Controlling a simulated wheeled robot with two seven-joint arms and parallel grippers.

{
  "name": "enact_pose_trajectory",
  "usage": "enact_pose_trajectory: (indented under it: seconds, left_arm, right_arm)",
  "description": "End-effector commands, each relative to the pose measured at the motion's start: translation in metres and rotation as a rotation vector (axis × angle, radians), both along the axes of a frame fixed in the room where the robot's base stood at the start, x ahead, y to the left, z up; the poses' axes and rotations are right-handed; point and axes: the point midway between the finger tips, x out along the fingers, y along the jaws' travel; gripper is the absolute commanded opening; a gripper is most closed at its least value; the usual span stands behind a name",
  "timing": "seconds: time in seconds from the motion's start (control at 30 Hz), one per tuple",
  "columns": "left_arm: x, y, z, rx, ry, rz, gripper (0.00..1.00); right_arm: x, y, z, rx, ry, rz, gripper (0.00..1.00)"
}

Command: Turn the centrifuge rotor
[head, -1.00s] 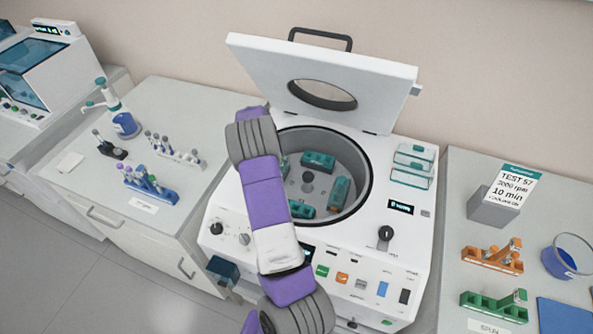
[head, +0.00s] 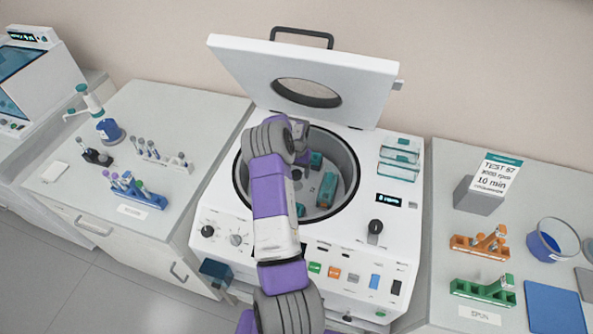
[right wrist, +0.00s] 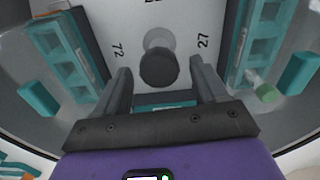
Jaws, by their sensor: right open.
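The centrifuge (head: 330,250) stands open, its lid (head: 300,75) raised at the back. Inside the round bowl lies the grey rotor with teal buckets; one bucket (head: 326,190) shows right of my arm. In the right wrist view, the rotor plate (right wrist: 110,25) carries the numbers 72 and 27 and a dark round central hub (right wrist: 158,68). Teal buckets lie on the left (right wrist: 65,50) and right (right wrist: 265,40). My right gripper (right wrist: 160,72) is open over the rotor, one finger on each side of the hub, holding nothing. My arm hides part of the bowl in the head view. My left gripper is out of view.
The raised lid stands behind the bowl. The control panel with a black knob (head: 375,228) lies in front. Teal-lidded boxes (head: 400,155) sit on the housing. Tube racks (head: 135,190) stand on the left bench; orange (head: 480,243) and green (head: 485,290) racks on the right.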

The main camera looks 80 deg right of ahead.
Motion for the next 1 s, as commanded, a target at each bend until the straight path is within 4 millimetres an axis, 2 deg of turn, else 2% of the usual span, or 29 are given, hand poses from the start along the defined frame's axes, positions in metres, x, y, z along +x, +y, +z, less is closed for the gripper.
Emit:
enact_pose_trajectory:
  seconds: [0.27,0.7,1.0]
  left_arm:
    - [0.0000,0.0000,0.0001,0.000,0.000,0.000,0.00]
    - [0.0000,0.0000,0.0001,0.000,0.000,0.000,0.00]
    - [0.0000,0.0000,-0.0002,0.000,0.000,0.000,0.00]
  right_arm:
    - [0.0002,0.0000,-0.0015,0.000,0.000,0.000,0.70]
    - [0.0001,0.0001,-0.0012,0.000,0.000,0.001,0.02]
    - [0.0002,0.0000,-0.0012,0.000,0.000,0.003,0.00]
